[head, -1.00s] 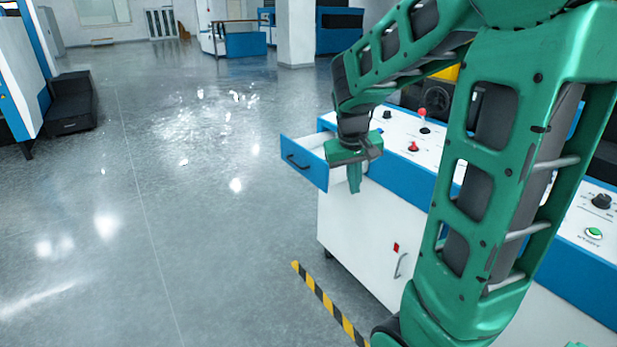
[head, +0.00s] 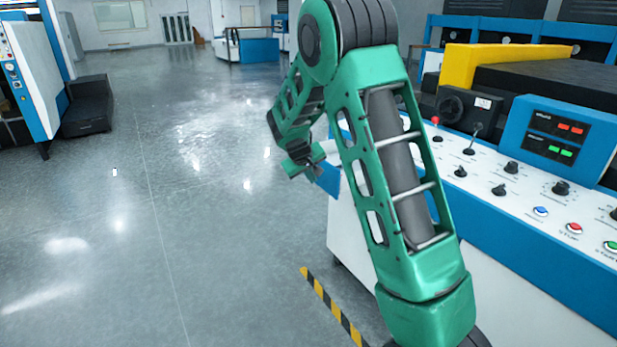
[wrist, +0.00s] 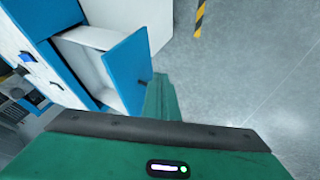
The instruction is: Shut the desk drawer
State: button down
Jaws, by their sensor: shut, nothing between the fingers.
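The desk drawer has a blue front panel, which shows in the wrist view (wrist: 127,66). The drawer stands open there, with its white inside visible between the front and the desk. In the head view only a piece of the blue drawer front (head: 328,180) shows beside my arm; the rest is hidden. My gripper (wrist: 160,98) is shut and empty, at the outer side of the drawer front, close to its dark handle. I cannot tell whether it touches. In the head view my gripper (head: 303,166) is at the drawer's outer left side.
The white and blue control desk (head: 530,225) with knobs and buttons fills the right. A yellow and black floor stripe (head: 330,305) lies before it. A dark step unit (head: 88,105) stands at the far left.

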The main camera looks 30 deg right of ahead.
jog(key=d+f, duration=0.1)
jog(key=d, duration=0.1)
jog(key=w+d+f, duration=0.1)
jog(key=d+f, duration=0.1)
jog(key=w+d+f, duration=0.1)
jog(key=d, duration=0.1)
jog(key=shift+w+d+f, duration=0.2)
jog(key=shift+d+f, duration=0.15)
jog(key=shift+d, duration=0.05)
